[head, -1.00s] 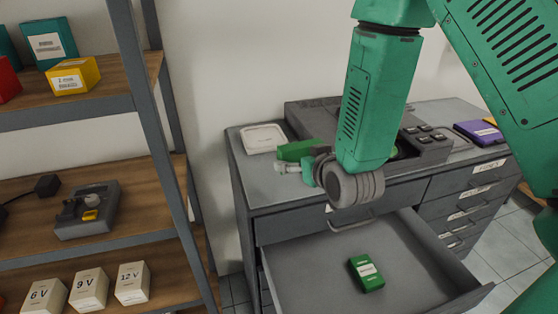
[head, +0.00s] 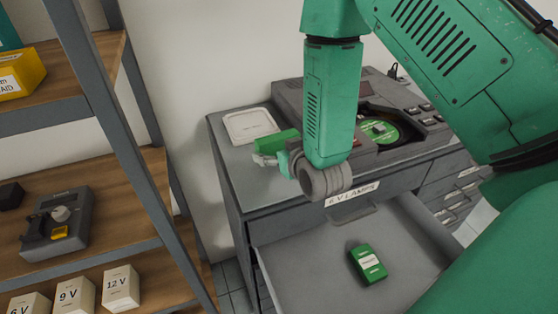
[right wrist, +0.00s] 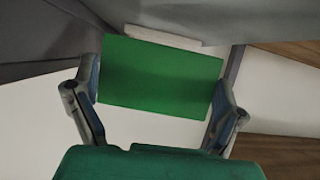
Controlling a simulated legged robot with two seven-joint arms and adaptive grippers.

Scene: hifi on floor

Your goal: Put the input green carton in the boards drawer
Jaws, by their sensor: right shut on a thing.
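My right gripper (head: 274,155) is shut on a green carton (head: 278,143) and holds it by the left part of the grey cabinet (head: 222,150), close to its top. In the right wrist view the carton (right wrist: 160,75) spans the space between the two fingers. A drawer (head: 310,285) of the cabinet is pulled open below and to the right of the gripper. A second green carton (head: 368,263) with a white label lies in it. I cannot read a label on the open drawer itself. My left gripper is not in view.
A drawer label (head: 351,193) above the open drawer seems to read "6 V LAMPS". A white tray (head: 250,125) and a grey player (head: 290,95) with a green disc (head: 380,130) stand on the cabinet. A shelf rack (head: 130,160) stands left. The drawer's floor is mostly clear.

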